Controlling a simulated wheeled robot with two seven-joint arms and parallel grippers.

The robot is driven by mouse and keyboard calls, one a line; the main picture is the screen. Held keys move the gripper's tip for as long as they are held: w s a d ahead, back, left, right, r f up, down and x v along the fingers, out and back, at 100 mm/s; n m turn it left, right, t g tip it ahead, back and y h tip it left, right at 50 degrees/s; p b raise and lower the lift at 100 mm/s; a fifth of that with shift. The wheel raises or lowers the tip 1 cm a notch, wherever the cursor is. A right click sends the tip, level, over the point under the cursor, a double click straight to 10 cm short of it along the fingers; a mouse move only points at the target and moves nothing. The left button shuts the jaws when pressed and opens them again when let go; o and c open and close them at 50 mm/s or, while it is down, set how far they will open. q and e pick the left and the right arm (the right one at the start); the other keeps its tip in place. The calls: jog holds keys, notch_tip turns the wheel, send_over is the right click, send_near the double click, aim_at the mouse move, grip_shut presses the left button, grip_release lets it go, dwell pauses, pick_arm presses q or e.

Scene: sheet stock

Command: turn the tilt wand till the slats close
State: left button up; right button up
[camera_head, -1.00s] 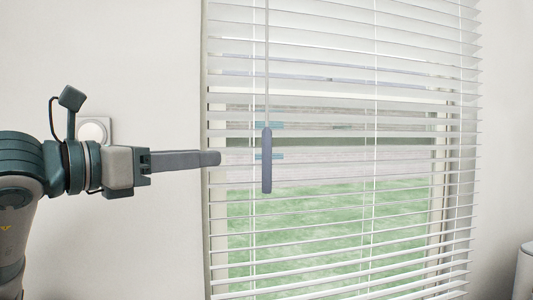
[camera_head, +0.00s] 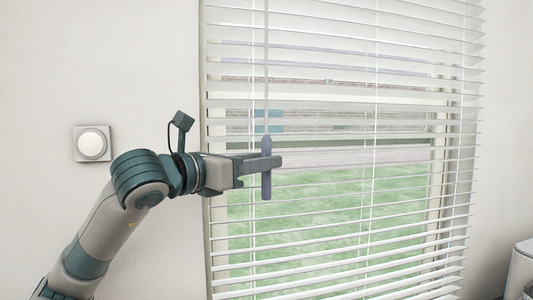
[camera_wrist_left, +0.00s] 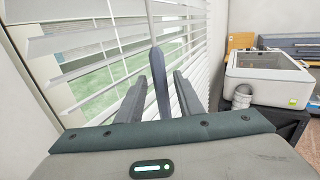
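The tilt wand (camera_head: 266,187) is a blue-grey handle hanging upright on a thin rod in front of the blind's left part. The white slats (camera_head: 330,205) are tilted open, and green ground shows between them. My left gripper (camera_head: 270,163) reaches across the wand from the left, its fingers covering the handle's middle. In the left wrist view, the wand handle (camera_wrist_left: 161,85) stands between the two spread fingers of my left gripper (camera_wrist_left: 160,90), with a gap on each side. My right gripper is not in view.
A round white wall dial (camera_head: 93,145) is left of the window. A white printer-like machine (camera_wrist_left: 270,77) stands on a dark stand at the right of the left wrist view. The wall left of the blind is otherwise bare.

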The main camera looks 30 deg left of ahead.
pick_arm(q)
jog(key=shift+w+d, duration=0.2)
jog(key=shift+w, duration=0.85)
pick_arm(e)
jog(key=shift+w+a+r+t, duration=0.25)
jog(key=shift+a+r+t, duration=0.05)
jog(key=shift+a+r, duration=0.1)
pick_arm(q)
jog(key=shift+c, duration=0.4)
grip_shut()
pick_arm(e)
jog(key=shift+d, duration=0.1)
